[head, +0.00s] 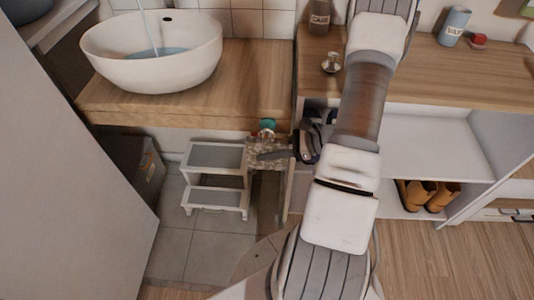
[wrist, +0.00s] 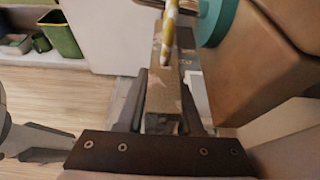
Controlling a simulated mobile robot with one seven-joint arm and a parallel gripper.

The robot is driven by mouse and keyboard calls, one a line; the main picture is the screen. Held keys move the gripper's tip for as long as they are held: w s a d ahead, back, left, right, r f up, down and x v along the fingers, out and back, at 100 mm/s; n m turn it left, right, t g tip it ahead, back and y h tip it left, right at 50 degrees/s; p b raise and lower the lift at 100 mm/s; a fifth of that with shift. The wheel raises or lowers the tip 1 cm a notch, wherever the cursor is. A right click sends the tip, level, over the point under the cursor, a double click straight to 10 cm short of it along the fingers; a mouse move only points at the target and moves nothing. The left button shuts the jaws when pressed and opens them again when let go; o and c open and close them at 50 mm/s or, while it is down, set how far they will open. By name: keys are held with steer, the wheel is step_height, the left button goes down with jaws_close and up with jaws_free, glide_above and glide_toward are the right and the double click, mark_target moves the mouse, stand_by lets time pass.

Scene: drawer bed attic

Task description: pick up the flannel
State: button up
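A mottled brown-and-pale cloth, which looks like the flannel (head: 262,146), hangs below the front edge of the washbasin counter in the head view. My gripper (head: 272,156) is beside and in front of it, reaching in from the right. In the wrist view a tan, mottled strip (wrist: 163,92), probably the same cloth seen edge-on, runs between my fingers. My gripper (wrist: 162,100) has its fingers apart, on either side of that strip. I cannot see firm contact. My arm hides part of the area to the right.
A teal round object (head: 268,126) sits at the counter edge (head: 190,112), close above my gripper; it also shows in the wrist view (wrist: 218,22). A white step stool (head: 214,158) stands left of the cloth. Shelves (head: 425,145) stand at the right.

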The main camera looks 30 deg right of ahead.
jaws_close()
steer(key=shift+r, duration=0.1)
